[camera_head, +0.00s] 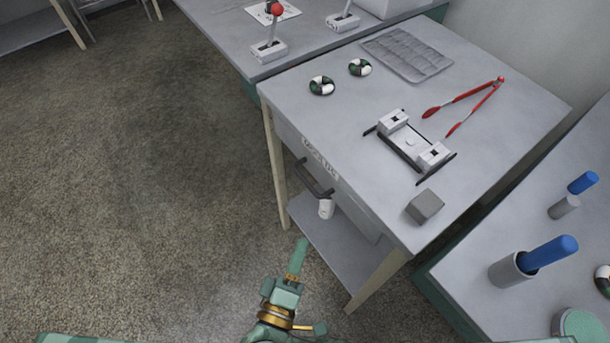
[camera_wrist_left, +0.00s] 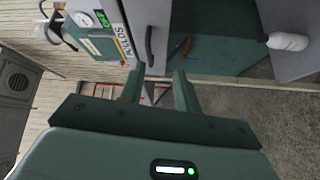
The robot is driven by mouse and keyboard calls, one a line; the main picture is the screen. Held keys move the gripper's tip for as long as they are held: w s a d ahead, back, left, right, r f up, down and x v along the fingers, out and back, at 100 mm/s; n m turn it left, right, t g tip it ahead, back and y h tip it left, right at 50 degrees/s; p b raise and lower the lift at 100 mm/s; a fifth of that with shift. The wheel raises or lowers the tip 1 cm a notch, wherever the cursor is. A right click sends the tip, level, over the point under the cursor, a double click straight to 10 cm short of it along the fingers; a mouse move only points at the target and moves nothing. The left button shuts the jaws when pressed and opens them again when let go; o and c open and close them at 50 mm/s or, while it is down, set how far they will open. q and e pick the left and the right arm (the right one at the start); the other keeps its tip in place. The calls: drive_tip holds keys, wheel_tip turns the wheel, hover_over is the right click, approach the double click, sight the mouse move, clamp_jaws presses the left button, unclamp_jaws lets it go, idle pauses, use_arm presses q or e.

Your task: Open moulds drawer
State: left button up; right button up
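The grey drawer front (camera_head: 345,196) is under the top of the grey table and looks shut. It carries a white label (camera_head: 320,158) and a dark bar handle (camera_head: 314,181). In the left wrist view the handle (camera_wrist_left: 150,47) stands ahead of the fingertips, near a label (camera_wrist_left: 123,42) whose turned lettering is hard to read but resembles "MOULDS". My left gripper (camera_head: 300,247) is below and short of the handle, pointing towards it, not touching. In the left wrist view its two fingers (camera_wrist_left: 157,82) are apart with nothing between them. My right gripper is not in view.
On the tabletop (camera_head: 475,145) are red tongs (camera_head: 466,99), a grey tray (camera_head: 407,53), a white-ended fixture (camera_head: 412,143) and a grey block (camera_head: 425,206). A white object (camera_head: 326,208) is below the handle. Carpeted floor (camera_head: 140,180) is clear at left.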

sight(304, 178)
use_arm(q)
drive_tip(key=w+r+n+y+b, duration=0.1)
drive_tip(key=w+n, duration=0.1)
drive_tip(key=w, duration=0.3)
drive_tip(key=w+r+n+t+y, duration=0.1)
drive_tip(key=w, duration=0.4)
drive_tip(key=w+d+r+n+y+b, duration=0.1)
drive_tip(key=w+n, duration=0.1)
drive_tip(key=w, duration=0.4)
drive_tip(key=shift+n+t+b, duration=0.3)
drive_tip(key=shift+s, duration=0.1)
clamp_jaws()
